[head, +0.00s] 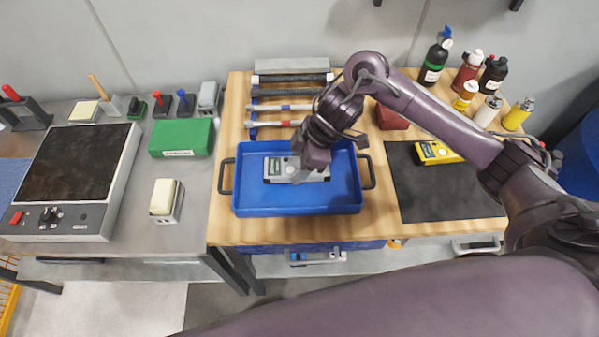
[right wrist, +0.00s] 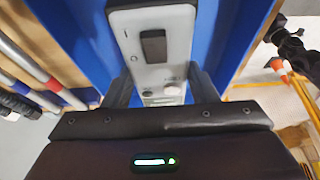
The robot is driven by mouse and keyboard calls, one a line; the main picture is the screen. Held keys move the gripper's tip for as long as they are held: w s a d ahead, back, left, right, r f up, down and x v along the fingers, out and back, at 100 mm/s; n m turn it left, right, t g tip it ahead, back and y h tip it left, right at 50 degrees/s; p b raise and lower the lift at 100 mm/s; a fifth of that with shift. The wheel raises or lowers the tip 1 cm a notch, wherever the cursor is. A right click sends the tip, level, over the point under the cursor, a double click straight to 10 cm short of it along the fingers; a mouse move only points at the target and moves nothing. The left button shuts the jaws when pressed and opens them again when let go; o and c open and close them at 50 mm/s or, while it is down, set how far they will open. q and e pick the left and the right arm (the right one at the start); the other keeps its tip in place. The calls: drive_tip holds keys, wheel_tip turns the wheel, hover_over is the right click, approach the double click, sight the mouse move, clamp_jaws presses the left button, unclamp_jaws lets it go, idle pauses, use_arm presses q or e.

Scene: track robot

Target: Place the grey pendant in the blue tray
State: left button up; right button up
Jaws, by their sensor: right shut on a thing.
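My right gripper (head: 309,175) is over the tray at the pendant's right end. In the right wrist view the pendant (right wrist: 154,50) lies between the two fingers (right wrist: 160,88), which are shut on it. The blue tray floor (right wrist: 82,40) shows around it; I cannot tell whether the pendant touches it. My left gripper is not in view.
A black mat (head: 440,197) with a yellow device (head: 437,152) lies right of the tray. Several bottles (head: 466,93) stand at the back right. Hammers or rods (head: 285,107) lie behind the tray. A grey bench with a hot plate (head: 80,160) and green box (head: 181,138) is left.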

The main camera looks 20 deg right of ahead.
wheel_tip(320, 180, down, 3)
drive_tip(key=shift+f, duration=0.2)
drive_tip(key=shift+f, duration=0.15)
drive_tip(key=o, duration=1.2)
drive_tip(key=shift+f, duration=0.1)
drive_tip(key=shift+o, duration=0.2)
drive_tip(key=shift+r, duration=0.25)
drive_tip(key=p+v, duration=0.1)
drive_tip(key=v, duration=1.1)
drive_tip(key=shift+s, duration=0.1)
